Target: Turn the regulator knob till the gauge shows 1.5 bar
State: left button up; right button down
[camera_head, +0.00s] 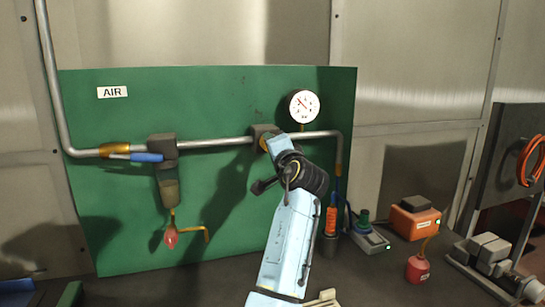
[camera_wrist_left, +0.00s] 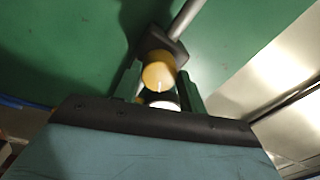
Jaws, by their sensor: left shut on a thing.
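The regulator (camera_head: 265,131) is a dark block on the grey pipe of a green panel. Its yellow knob (camera_wrist_left: 158,74) has a white mark on its face and faces the left wrist camera. My left gripper (camera_wrist_left: 160,88) is shut on the knob, one finger on each side. In the head view my left gripper (camera_head: 274,144) covers most of the knob. The round white gauge (camera_head: 302,106) is above and right of the regulator, clear of my arm. Its red needle points to the upper left; the numbers are too small to read. My right gripper is not in view.
A filter unit (camera_head: 168,185) with a blue-and-brass valve (camera_head: 135,154) hangs left on the pipe, above a red-tipped drain. At right are an orange box (camera_head: 413,217), a red oil can (camera_head: 417,268) and a grey vise (camera_head: 488,252). An AIR label (camera_head: 112,92) is upper left.

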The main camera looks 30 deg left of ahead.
pick_arm(q)
jog(key=shift+f+n+b, duration=0.15)
jog(key=shift+n+b, duration=0.65)
jog(key=shift+n, duration=0.5)
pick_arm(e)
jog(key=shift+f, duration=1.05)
pick_arm(q)
jog(key=shift+n, duration=0.3)
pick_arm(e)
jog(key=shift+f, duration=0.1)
pick_arm(q)
jog(key=o, duration=1)
